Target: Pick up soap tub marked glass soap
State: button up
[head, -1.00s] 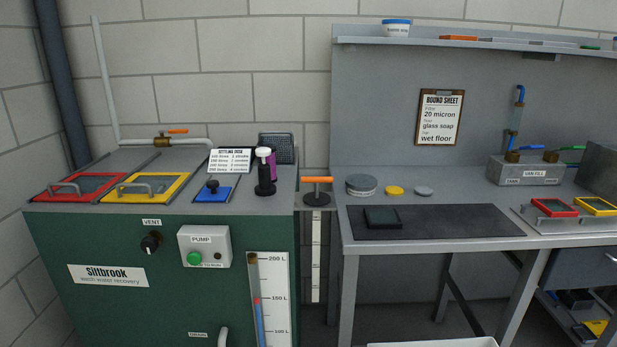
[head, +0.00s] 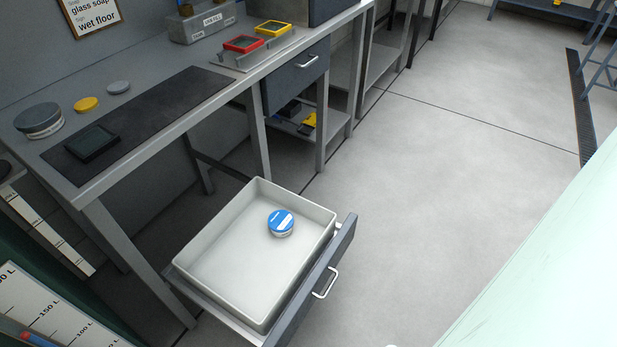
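A small round tub (head: 281,223) with a blue lid and white side shows in the head view. It stands upright inside a pale grey tray, toward its right side. Its label is too small to read, so I cannot tell whether it says glass soap. The tray (head: 213,222) sits in a pulled-out drawer (head: 322,280) with a dark front and a pale handle. Nothing else shows inside the tray. My gripper is not in view.
The grey bench (head: 172,134) holds a dark mat (head: 160,112), a stack of grey discs (head: 40,119), a yellow disc (head: 86,104) and a smaller grey disc (head: 118,87). Open floor (head: 440,170) lies right of the drawer. A pale green surface (head: 550,270) fills the lower right.

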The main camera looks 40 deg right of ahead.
aim_at(280, 222)
jog(key=i+j+z, duration=0.15)
jog(key=j+z, duration=0.25)
jog(key=i+j+z, duration=0.1)
jog(key=j+z, duration=0.7)
jog(key=j, duration=0.15)
jog(key=i+j, duration=0.35)
jog(key=i, duration=0.05)
